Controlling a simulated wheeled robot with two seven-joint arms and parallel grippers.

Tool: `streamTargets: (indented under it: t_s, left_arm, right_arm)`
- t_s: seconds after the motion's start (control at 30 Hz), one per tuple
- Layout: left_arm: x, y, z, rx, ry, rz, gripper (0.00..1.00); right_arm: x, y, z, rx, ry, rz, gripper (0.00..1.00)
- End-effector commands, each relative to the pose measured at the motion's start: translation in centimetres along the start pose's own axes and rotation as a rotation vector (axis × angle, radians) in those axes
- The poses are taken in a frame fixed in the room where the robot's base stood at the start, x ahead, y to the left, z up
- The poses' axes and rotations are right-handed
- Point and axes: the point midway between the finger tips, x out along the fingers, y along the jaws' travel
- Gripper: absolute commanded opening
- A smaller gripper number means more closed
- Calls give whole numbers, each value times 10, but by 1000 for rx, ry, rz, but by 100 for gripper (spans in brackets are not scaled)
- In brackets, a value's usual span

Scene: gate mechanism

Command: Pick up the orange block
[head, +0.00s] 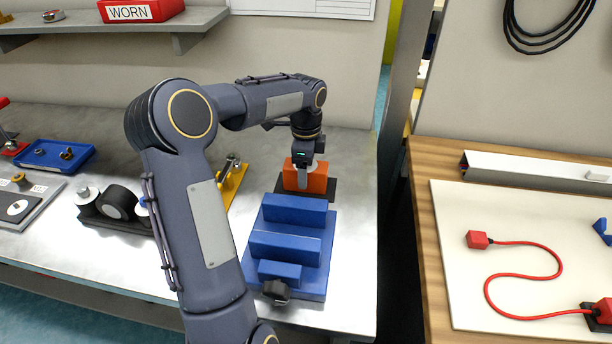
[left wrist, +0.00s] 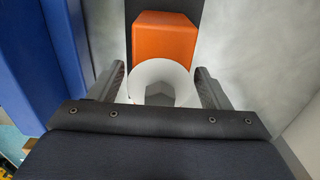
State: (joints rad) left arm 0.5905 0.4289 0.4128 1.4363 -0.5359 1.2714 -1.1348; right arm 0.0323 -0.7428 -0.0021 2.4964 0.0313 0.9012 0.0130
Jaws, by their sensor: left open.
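The orange block (head: 317,182) sits on a dark plate (head: 325,192) on the grey bench, behind the blue stepped fixture. It shows at the top centre of the left wrist view (left wrist: 165,40). My left gripper (head: 303,176) is at the block and hides part of it in the head view. In the left wrist view my left gripper (left wrist: 162,82) is open, its two fingers apart. A white round piece with a grey faceted centre (left wrist: 160,90) shows between the fingers, against the block's lower edge. I cannot tell whether the fingers touch anything. My right gripper is not in view.
The blue stepped fixture (head: 290,243) with a dark knob stands just in front of the block. A yellow piece (head: 235,183) and black rollers (head: 117,203) lie to the left. The bench edge and a gap lie to the right, then a wooden table (head: 430,240).

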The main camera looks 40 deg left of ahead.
Motion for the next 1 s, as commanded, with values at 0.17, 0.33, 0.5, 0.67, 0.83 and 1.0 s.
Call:
streamTargets:
  t_s: [0.17, 0.33, 0.5, 0.67, 0.83, 1.0]
  left_arm:
    - [22, 1, 0, -1, 0, 2, 71]
    - [24, 1, 0, -1, 1, 0, 71]
    - [23, 1, 0, -1, 1, 0, 62]
    - [23, 1, 0, -1, 1, 0, 41]
    - [23, 1, 0, -2, 1, 0, 19]
    - [23, 1, 0, -1, 1, 1, 0]
  right_arm:
    - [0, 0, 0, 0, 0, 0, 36]
    - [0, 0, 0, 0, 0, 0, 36]
    - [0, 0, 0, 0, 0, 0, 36]
    - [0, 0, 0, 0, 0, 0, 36]
    - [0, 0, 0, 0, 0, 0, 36]
    - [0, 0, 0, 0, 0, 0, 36]
